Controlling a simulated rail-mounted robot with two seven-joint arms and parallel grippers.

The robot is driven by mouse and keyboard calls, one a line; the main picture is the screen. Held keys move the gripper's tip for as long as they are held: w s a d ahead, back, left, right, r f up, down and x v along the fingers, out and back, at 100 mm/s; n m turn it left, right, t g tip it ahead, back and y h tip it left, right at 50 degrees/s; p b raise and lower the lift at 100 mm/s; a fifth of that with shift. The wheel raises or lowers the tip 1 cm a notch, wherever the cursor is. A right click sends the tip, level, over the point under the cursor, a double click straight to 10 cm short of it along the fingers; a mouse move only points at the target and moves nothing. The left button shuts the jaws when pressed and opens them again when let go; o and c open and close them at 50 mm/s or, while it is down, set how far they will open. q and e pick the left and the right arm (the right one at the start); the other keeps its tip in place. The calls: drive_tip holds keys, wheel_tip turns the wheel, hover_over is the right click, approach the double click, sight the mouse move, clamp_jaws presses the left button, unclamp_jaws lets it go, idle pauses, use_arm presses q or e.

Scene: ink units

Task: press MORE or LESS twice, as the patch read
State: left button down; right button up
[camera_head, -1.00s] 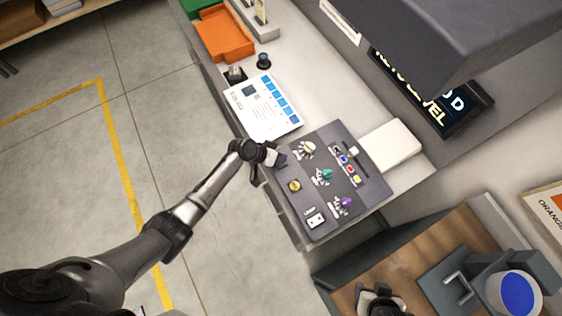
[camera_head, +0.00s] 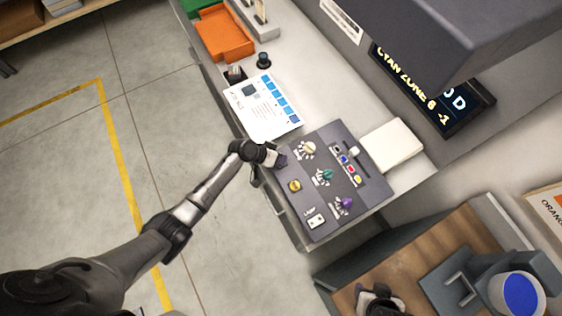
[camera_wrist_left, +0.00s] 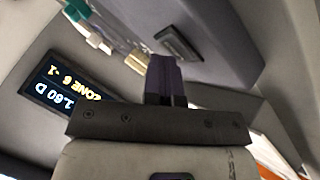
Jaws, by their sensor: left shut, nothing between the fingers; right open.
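The dark control panel (camera_head: 325,185) carries a cream knob (camera_head: 307,149), a teal knob (camera_head: 327,175), a purple knob (camera_head: 346,203), a yellow button (camera_head: 294,186) and a white switch plate (camera_head: 317,221). The small labels are too blurred to tell MORE from LESS. The display (camera_head: 437,98) reads "CYAN ZONE 6 -1"; in the left wrist view (camera_wrist_left: 65,85) it also reads "1.60 D". A printed sheet with blue patches (camera_head: 258,107) lies beyond the panel. My left gripper (camera_head: 280,160) is shut and empty at the panel's left edge, near the cream knob.
An orange tray (camera_head: 224,35) and a small dark round item (camera_head: 263,60) stand farther along the counter. A pale pad (camera_head: 392,146) lies right of the panel. A grey overhang (camera_head: 450,35) is above the display. A blue-topped container (camera_head: 520,294) stands at lower right.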

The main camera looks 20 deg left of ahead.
idle(0.4)
use_arm(q)
drive_tip(key=shift+r+p, duration=0.8)
drive_tip(key=shift+r, duration=0.05)
drive_tip(key=shift+s, duration=0.1)
drive_tip(key=shift+r, duration=0.15)
wheel_tip(320, 180, up, 5)
drive_tip(key=p, duration=0.4)
drive_tip(key=shift+f, duration=0.2)
idle(2.1)
